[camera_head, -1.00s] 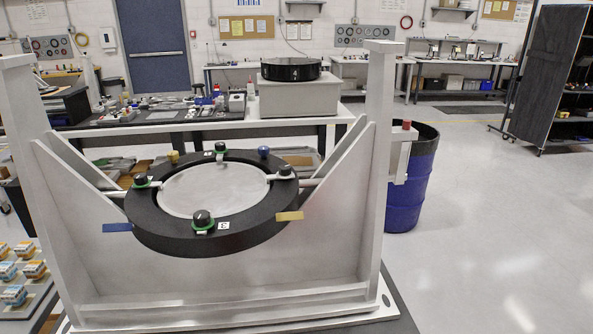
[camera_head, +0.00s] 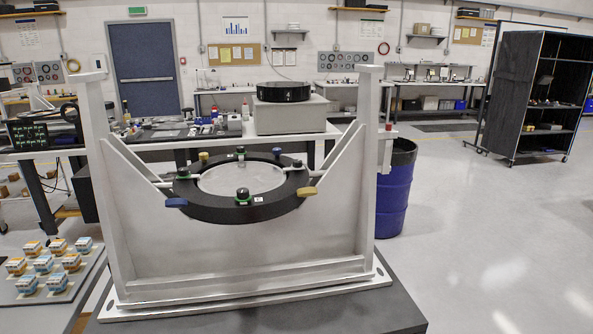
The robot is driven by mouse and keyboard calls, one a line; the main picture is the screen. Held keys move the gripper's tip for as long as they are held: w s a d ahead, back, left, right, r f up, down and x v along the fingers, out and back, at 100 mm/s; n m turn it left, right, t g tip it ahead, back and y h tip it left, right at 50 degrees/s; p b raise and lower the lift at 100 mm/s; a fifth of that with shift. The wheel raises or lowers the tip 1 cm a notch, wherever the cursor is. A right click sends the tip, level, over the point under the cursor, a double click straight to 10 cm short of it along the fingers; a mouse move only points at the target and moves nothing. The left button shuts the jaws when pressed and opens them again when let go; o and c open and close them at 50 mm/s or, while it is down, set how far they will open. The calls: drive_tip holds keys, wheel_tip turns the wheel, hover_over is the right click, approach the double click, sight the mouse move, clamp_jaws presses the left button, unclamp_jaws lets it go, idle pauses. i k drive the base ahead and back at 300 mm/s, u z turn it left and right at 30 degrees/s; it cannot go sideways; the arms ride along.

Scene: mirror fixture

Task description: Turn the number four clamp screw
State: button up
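The mirror fixture has a black ring (camera_head: 215,212) around a pale round disc (camera_head: 240,179), held between two upright posts. Dark clamp screw knobs stand around the ring: a front one (camera_head: 242,193), a left one (camera_head: 183,173), a back one (camera_head: 240,152) and a right one (camera_head: 297,163). A small white label (camera_head: 259,199) sits beside the front knob. The labels are too small to read, so I cannot tell which screw is number four. My gripper is not in view.
The fixture's pale frame (camera_head: 120,220) stands on a dark base (camera_head: 395,310). A blue drum (camera_head: 393,195) is behind its right post. A tray of small orange and blue boxes (camera_head: 43,263) is at lower left. A dark shelf rack (camera_head: 520,95) stands right; the floor at right is clear.

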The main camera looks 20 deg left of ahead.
sight(298, 164)
drive_tip(key=k, duration=0.45)
drive_tip(key=u, duration=1.45)
drive_tip(key=i, duration=1)
drive_tip(key=u, duration=0.05)
